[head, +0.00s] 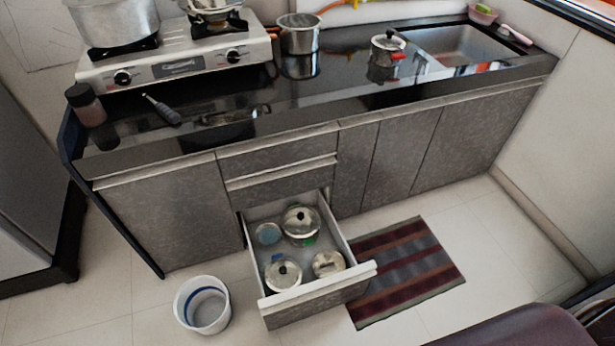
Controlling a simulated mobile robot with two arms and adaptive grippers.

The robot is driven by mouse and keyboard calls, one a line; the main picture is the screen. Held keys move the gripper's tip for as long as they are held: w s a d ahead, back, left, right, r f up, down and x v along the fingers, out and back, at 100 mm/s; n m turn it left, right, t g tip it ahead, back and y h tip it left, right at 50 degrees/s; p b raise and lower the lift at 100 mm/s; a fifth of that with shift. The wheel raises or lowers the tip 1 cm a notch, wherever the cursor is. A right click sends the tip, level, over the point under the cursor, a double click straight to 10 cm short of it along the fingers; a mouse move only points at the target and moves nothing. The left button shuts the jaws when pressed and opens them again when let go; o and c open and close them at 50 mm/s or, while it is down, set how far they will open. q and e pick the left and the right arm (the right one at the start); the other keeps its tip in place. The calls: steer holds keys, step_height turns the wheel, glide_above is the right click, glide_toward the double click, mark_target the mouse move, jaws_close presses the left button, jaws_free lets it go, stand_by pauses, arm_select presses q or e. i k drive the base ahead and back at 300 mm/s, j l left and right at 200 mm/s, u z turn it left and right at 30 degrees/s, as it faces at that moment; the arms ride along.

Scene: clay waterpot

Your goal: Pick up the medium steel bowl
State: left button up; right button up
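Several steel vessels are in view, and I cannot tell which one is the medium steel bowl. A steel pot (299,38) stands upright on the black counter, right of the stove. A large steel pot (112,22) sits on the left burner, and a smaller steel vessel (208,6) on the right burner is cut off by the top edge. The open drawer (318,296) holds lidded steel vessels: one at the back (300,222), one at the front left (283,274) and one at the front right (328,264). Neither of my grippers is in view.
A small lidded pot (385,52) stands near the sink (460,45). A white bucket (203,306) and a striped mat (405,268) flank the drawer. Pale floor shows right of the mat.

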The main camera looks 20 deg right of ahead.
mark_target(268, 233)
steer(key=k+l+z, duration=0.35)
steer(key=u, duration=1.2)
steer(key=i, duration=0.05)
